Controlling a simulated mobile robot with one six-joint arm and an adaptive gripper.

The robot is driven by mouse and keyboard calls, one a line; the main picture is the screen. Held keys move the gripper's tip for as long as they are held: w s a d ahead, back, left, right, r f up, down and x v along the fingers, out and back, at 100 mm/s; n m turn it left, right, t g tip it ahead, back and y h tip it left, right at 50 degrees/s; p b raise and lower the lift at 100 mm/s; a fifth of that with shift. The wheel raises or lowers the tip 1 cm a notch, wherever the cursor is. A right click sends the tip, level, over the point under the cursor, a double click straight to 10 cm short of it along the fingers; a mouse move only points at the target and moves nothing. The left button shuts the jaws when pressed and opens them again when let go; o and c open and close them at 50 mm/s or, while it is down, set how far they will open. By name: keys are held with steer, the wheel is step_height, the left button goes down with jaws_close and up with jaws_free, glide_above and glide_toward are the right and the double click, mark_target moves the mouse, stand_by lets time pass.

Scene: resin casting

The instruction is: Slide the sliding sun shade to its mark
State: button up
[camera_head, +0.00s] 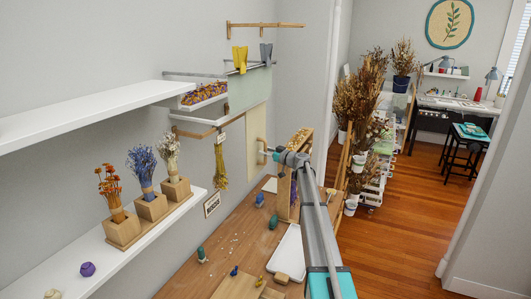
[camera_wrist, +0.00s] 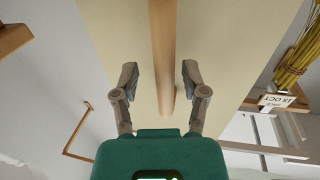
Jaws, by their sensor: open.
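A flat cream panel, which looks like the sliding sun shade (camera_head: 256,135), hangs against the wall beyond the workbench. It fills much of the wrist view (camera_wrist: 225,45). A wooden bar (camera_wrist: 162,45) stands out from its face and runs between my fingers. My gripper (camera_wrist: 160,78) is open, one finger on each side of the bar, with a visible gap on both sides. In the head view my gripper (camera_head: 272,153) is beside the panel's right edge, partly hidden by my arm. I cannot make out the mark.
A pale green cloth (camera_head: 248,90) hangs above and left of the panel. A dried yellow bunch (camera_head: 221,165) with a tag hangs to its left. A wooden frame (camera_head: 288,190) stands close below my gripper on the workbench (camera_head: 225,240). A white tray (camera_head: 288,250) lies nearer.

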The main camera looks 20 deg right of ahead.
steer(key=v, duration=1.1)
steer(key=shift+s+d, duration=0.25)
steer(key=s+a+f+g+h+b, duration=0.1)
steer(key=s+a+f+g, duration=0.2)
steer(key=s+a+f, duration=0.4)
steer(key=s+a+f+m+g, duration=0.1)
steer(key=s+a+f+g, duration=0.15)
steer(key=s+a, duration=0.45)
steer(key=s+a+f+g+h+b, duration=0.1)
steer(key=s+a+f+g, duration=0.3)
steer(key=a, duration=0.6)
steer(key=s+a+f+m+g+h, duration=0.1)
steer(key=s+f+m+h, duration=0.1)
steer(key=s, duration=0.6)
steer(key=s+a+f+m+g+h+b, duration=0.1)
steer(key=s+a+f+m+g+h, duration=0.1)
steer(key=s, duration=0.6)
steer(key=s+a+f+m+g+h, duration=0.1)
steer(key=s+f+h, duration=0.3)
steer(key=s, duration=0.4)
steer(key=shift+a+f+m+g+b, duration=0.3)
steer(key=shift+f+m+g, duration=0.1)
steer(key=shift+g, duration=0.35)
steer(key=shift+a, duration=0.1)
